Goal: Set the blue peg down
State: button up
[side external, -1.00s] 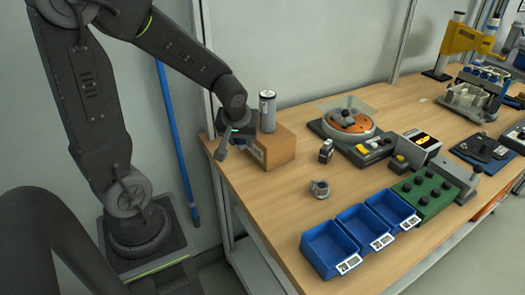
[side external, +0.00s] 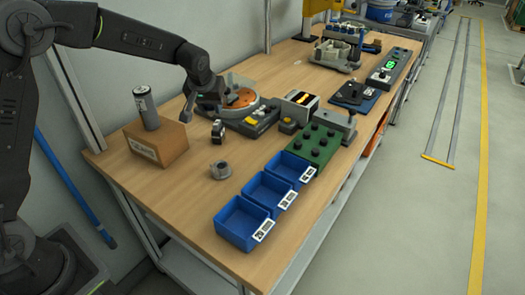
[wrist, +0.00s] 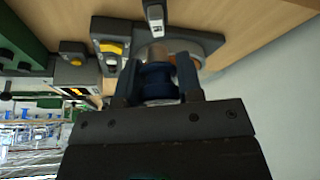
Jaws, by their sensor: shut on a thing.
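In the wrist view, my gripper (wrist: 158,76) is shut on the blue peg (wrist: 158,88), a short dark blue ridged cylinder between the two fingers. In the side external view, my gripper (side external: 205,105) is above the bench, close to the near left side of the turntable (side external: 242,98) with its orange disc. The peg cannot be made out in that view. A pale brownish rounded part shows just past the peg in the wrist view, and I cannot tell whether it belongs to the peg.
A cardboard box (side external: 158,147) with a grey cylinder (side external: 146,108) on it stands at left. A small dark device (side external: 218,131) and a grey ring part (side external: 220,170) are near the gripper. Blue bins (side external: 243,224) and a green button block (side external: 318,145) line the front. Bare wood lies between.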

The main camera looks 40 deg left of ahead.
jog(key=w+d+f, duration=0.1)
jog(key=w+d, duration=0.2)
send_over(264, 147)
jog(key=s, duration=0.1)
jog(key=shift+m, duration=0.4)
jog(key=f, duration=0.6)
jog(key=shift+d+f, duration=0.2)
jog(key=shift+f, duration=2.05)
jog(key=shift+f, duration=0.2)
jog(key=o, duration=0.9)
